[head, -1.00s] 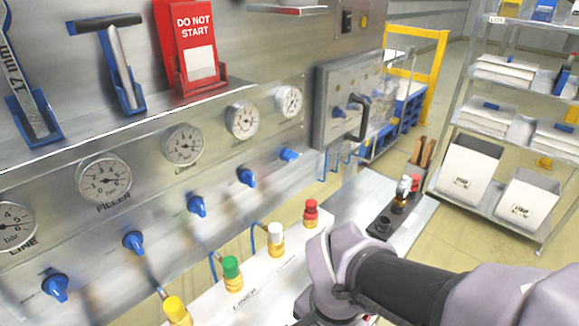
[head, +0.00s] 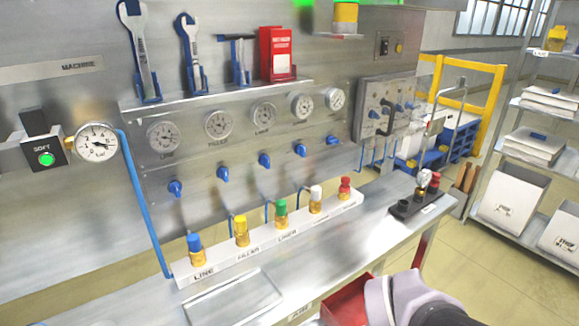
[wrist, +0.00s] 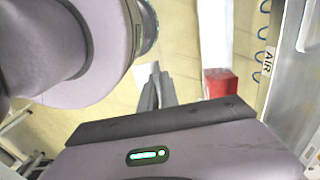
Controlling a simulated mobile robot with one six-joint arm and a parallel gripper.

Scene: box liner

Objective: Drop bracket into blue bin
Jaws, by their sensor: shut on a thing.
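My gripper (wrist: 157,92) shows in the wrist view beyond its dark-edged housing, its narrow grey fingers pointing away over the pale floor. It is shut on a small light grey piece, seemingly the bracket (wrist: 148,70), mostly hidden by the fingers. In the head view only my arm shows at the lower right; the gripper is out of sight there. Blue bins (head: 462,138) stand in the yellow-framed area at the back right, well away from my arm. I cannot tell which is the task's blue bin.
A red bin (head: 346,306) is at the bench's front and also shows in the wrist view (wrist: 221,82). The steel bench (head: 335,235) carries a strip of coloured-cap fittings (head: 280,212) and a black holder (head: 418,204). Shelves (head: 520,150) stand at the right.

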